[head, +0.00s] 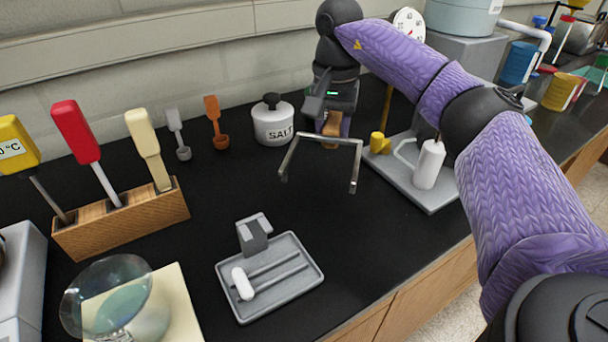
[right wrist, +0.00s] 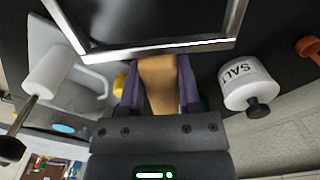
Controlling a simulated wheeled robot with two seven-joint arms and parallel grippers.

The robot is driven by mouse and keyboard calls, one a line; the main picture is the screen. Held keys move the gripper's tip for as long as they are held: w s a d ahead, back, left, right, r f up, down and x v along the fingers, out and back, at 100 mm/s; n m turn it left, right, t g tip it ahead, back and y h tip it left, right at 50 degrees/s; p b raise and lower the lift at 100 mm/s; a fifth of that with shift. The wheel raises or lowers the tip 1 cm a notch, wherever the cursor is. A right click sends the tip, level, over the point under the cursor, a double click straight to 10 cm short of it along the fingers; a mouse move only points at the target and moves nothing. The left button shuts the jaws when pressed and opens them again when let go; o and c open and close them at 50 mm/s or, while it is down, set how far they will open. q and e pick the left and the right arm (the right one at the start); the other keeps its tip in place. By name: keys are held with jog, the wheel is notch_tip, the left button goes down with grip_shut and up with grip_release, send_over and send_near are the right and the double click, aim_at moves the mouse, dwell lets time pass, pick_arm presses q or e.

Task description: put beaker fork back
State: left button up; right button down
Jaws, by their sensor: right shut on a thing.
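The beaker fork (head: 320,139) is a U-shaped metal frame with a tan wooden handle. My right gripper (head: 334,123) is shut on the handle, with the prongs pointing toward the front of the bench. In the right wrist view, the handle (right wrist: 159,82) sits between the purple fingers of my right gripper (right wrist: 160,90), and the metal frame (right wrist: 160,47) spans the top. From these views I cannot tell whether the fork touches the bench. My left gripper is not in view.
A grey tray (head: 277,303) with a grey block stands in front. A grey base plate (head: 438,195) with a white cylinder (head: 429,163) is to the right. The salt pot (head: 273,125) is left of my right gripper. A wooden tool block (head: 125,222) stands left. Bench between is clear.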

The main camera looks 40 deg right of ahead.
aim_at(328, 184)
notch_tip(328, 184, down, 10)
jog(key=b, duration=0.3)
jog(key=shift+f, duration=0.1)
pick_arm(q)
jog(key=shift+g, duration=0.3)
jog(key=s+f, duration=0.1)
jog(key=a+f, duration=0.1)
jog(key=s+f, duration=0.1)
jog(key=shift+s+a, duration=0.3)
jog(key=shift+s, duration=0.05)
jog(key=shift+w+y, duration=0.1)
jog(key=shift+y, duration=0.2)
pick_arm(e)
jog(key=c, duration=0.7)
grip_release()
jog(key=o, duration=0.4)
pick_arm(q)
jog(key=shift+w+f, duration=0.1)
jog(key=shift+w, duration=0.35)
